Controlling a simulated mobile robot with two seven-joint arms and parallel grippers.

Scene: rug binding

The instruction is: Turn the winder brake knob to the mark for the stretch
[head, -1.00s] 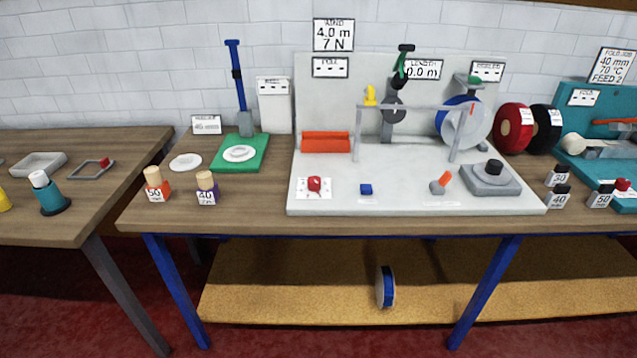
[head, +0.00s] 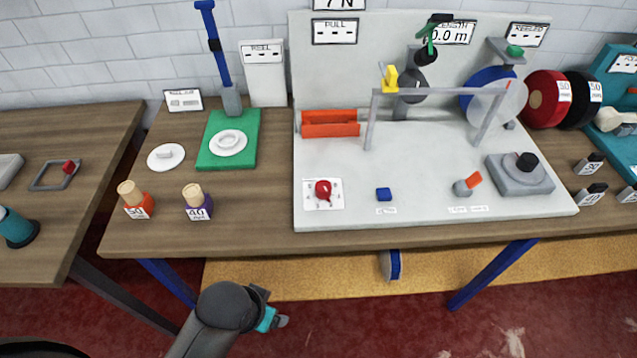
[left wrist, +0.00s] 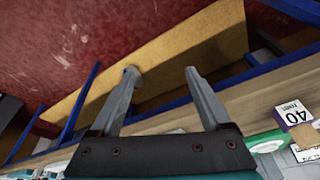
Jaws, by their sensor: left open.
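A red knob (head: 323,188) sits on a white marked card (head: 337,202) at the front left of the pale winder board (head: 430,212). The marks on the card are too small to read. A sign above the board (head: 339,4) is cut off by the top edge. My left gripper (head: 272,321) is in front of the bench, lower in the picture than the knob and apart from it. In the left wrist view its two fingers (left wrist: 160,76) are spread with nothing between them. My right gripper is not in view.
Two labelled pegs, orange-based (head: 137,205) and purple-based (head: 197,207), stand left of the board. A grey frame (head: 440,91) rises behind. The bench front edge is clear below the knob.

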